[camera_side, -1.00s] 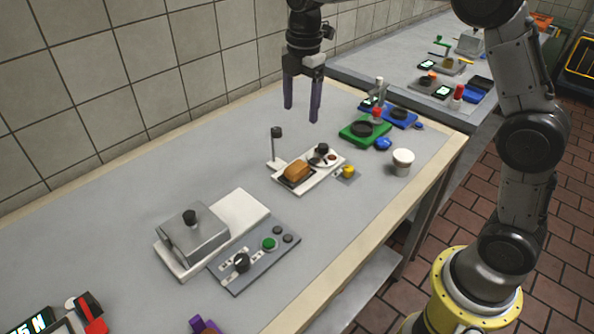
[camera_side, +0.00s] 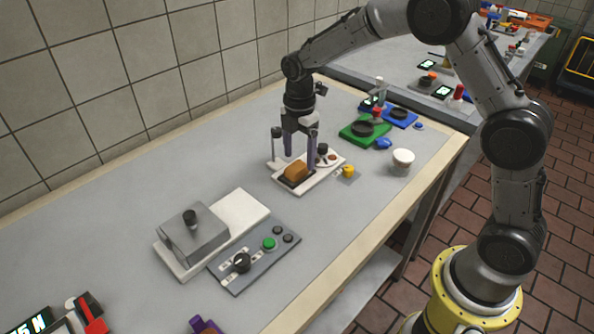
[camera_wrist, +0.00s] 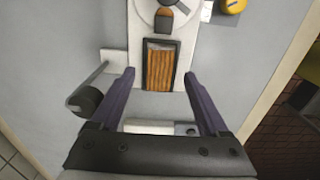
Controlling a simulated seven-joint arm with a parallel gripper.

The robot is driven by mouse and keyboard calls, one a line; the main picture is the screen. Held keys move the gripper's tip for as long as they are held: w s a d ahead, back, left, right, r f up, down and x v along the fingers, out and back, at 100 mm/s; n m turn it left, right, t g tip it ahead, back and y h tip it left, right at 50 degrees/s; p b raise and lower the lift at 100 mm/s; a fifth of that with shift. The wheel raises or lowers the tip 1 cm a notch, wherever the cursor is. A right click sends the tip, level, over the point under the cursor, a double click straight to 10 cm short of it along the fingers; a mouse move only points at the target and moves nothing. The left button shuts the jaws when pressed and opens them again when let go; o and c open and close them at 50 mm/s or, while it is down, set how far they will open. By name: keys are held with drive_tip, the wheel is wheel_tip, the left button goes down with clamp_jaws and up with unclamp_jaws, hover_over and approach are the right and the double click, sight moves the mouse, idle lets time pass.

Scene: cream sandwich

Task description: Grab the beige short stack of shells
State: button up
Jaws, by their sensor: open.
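The beige-brown stack of shells (camera_side: 295,172) sits in a dark-rimmed slot on a white tray (camera_side: 313,187). In the wrist view the stack (camera_wrist: 161,68) shows as a ribbed brown block in a rectangular frame, just beyond my fingertips and between their lines. My gripper (camera_side: 300,159) is open and empty, low over the tray, with its fingers by the stack. In the wrist view my gripper (camera_wrist: 160,82) has its two purple fingers spread wide. I cannot tell the exact height of the fingertips above the stack.
A dark-capped post (camera_side: 276,140) stands close by at the tray's left. A yellow knob (camera_side: 348,171) and a white tub (camera_side: 402,159) lie to the right, and a green device (camera_side: 364,133) behind. A grey-lidded press (camera_side: 194,237) stands in front, left. Bare table lies between.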

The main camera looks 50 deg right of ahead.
drive_tip(key=shift+f, duration=1.45)
drive_tip(key=shift+c, duration=0.3)
clamp_jaws()
